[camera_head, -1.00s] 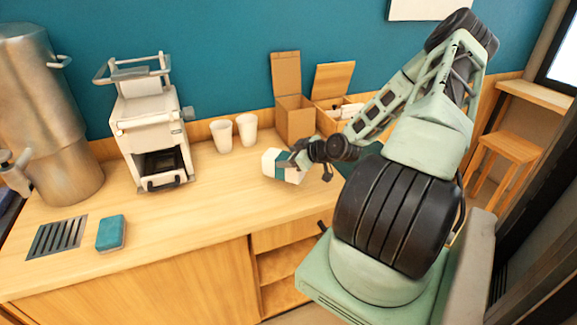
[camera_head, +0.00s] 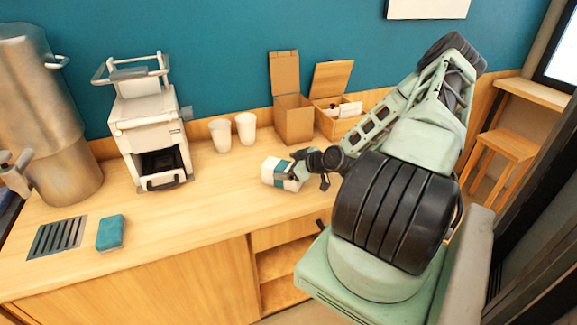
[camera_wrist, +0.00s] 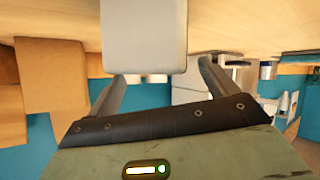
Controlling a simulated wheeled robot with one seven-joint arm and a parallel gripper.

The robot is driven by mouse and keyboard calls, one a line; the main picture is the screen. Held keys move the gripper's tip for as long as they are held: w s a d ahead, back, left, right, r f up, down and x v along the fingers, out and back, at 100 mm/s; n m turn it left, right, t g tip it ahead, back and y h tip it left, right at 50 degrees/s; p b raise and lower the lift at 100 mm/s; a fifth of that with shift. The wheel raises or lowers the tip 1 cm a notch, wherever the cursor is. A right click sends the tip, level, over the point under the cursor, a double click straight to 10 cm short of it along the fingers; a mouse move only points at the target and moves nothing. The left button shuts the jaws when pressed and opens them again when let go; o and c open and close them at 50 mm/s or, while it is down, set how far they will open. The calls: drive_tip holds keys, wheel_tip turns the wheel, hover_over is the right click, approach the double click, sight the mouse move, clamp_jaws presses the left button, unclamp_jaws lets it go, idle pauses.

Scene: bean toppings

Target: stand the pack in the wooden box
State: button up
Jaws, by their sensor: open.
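The white pack with a teal band (camera_head: 270,171) is on the counter's front part, right of the middle in the head view. In the wrist view it shows as a pale grey block (camera_wrist: 143,35) ahead of and between the fingertips. My gripper (camera_head: 292,173) is at the pack's right end, with its jaws open; the head view does not show clearly whether a finger touches it. The gripper also shows in the wrist view (camera_wrist: 163,70). A low wooden box (camera_head: 325,124) with a raised lid stands behind, against the wall, holding white items.
A taller brown box (camera_head: 293,121) with an open lid stands left of the wooden box. Two white cups (camera_head: 221,136), a white coffee machine (camera_head: 150,130), a metal urn (camera_head: 50,120) and a teal sponge (camera_head: 111,232) stand further left. The counter's middle (camera_head: 200,205) is clear.

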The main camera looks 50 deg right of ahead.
drive_tip(key=shift+r, duration=0.15)
drive_tip(key=shift+s, duration=0.35)
drive_tip(key=b+v, duration=0.2)
drive_tip(key=v, duration=0.9)
drive_tip(key=w+a+r+n+g+y, duration=0.1)
drive_tip(key=w+a+r+g, duration=0.15)
drive_tip(key=a, duration=0.65)
drive_tip(key=w+a+r+n+g, duration=0.15)
drive_tip(key=a+g, duration=0.25)
drive_tip(key=a, duration=0.4)
drive_tip(key=w+a+r+n+g+y, duration=0.1)
drive_tip(key=w+a+n+g, duration=0.15)
drive_tip(key=a, duration=0.65)
drive_tip(key=s+a+r+g, duration=0.1)
drive_tip(key=s+a+r, duration=0.2)
drive_tip(key=s+a, duration=0.2)
drive_tip(key=s+a+r+g, duration=0.1)
drive_tip(key=s+a+r, duration=0.2)
drive_tip(key=s+a, duration=0.3)
drive_tip(key=s+a+r+g+h, duration=0.1)
drive_tip(key=s+a+r, duration=0.3)
drive_tip(key=a, duration=0.7)
drive_tip(key=shift+s+n, duration=0.3)
drive_tip(key=shift+s, duration=0.9)
drive_tip(key=shift+a, duration=0.15)
